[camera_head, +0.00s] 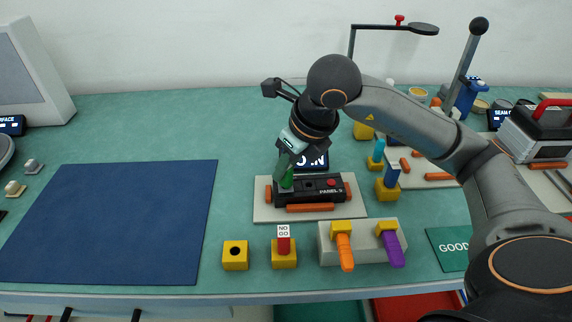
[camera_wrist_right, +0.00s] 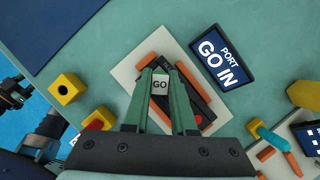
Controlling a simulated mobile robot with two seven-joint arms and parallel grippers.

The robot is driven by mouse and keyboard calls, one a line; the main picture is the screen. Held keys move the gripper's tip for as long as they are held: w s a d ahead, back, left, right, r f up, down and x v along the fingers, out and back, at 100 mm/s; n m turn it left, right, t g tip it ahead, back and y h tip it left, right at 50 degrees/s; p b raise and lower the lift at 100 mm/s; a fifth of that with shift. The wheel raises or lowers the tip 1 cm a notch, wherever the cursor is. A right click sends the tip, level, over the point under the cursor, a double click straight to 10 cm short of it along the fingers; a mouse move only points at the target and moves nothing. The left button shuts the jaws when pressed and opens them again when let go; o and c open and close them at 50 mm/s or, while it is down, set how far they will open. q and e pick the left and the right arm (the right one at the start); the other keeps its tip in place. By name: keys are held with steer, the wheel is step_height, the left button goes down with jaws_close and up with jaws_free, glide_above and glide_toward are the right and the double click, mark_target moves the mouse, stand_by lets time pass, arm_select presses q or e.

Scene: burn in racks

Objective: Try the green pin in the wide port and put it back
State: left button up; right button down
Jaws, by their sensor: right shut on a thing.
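My right gripper (camera_head: 286,178) is shut on the green pin, over the left end of the black panel block (camera_head: 318,188). In the right wrist view the white "GO" top of the green pin (camera_wrist_right: 160,84) shows between the green fingertips. The pin's lower part is hidden, so I cannot tell how deep it sits in the port. The panel block carries a red button and lies on a pale board (camera_head: 263,211) between orange bars. A yellow holder (camera_head: 235,260) at the front has an empty hole. My left gripper is not recognisable in either view.
A yellow holder with a red "NO GO" pin (camera_head: 283,244) stands right of the empty one. A grey block (camera_head: 361,251) carries orange and purple handles. A screen (camera_wrist_right: 221,56) reads "PORT GO IN". Blue pins in yellow holders stand at right. The blue mat (camera_head: 115,225) is clear.

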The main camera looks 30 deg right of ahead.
arm_select(q)
steer(key=shift+r, duration=0.15)
arm_select(e)
steer(key=shift+r, duration=0.15)
arm_select(q)
steer(key=shift+r+p, duration=2.55)
steer(key=shift+p, duration=0.1)
arm_select(e)
steer(key=shift+r, duration=3.35)
